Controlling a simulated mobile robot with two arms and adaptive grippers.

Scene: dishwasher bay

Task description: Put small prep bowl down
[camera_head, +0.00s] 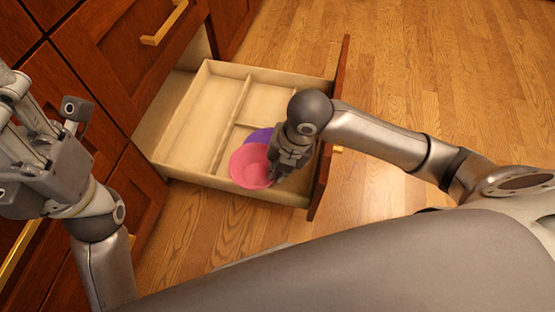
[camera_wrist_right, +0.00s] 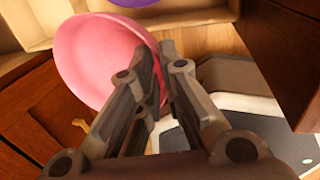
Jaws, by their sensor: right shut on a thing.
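The small pink prep bowl (camera_head: 251,167) shows over the front right part of the open drawer (camera_head: 192,124). My right gripper (camera_head: 279,168) is shut on its rim at the right side. In the right wrist view the pink bowl (camera_wrist_right: 98,58) is tilted, with its near rim between the fingertips of my right gripper (camera_wrist_right: 160,75). I cannot tell whether the bowl touches the drawer floor. A purple bowl (camera_head: 259,136) lies partly hidden behind the pink one; its edge also shows in the wrist view (camera_wrist_right: 133,2). My left gripper (camera_head: 22,135) is empty, away from the drawer.
Pale dividers (camera_head: 238,103) split the drawer into compartments; its long left compartment and back compartment are empty. The drawer's dark wooden front (camera_head: 330,130) stands close to my right gripper. Wooden cabinets (camera_head: 115,65) line the left. Wood floor (camera_head: 440,60) is clear beyond the drawer.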

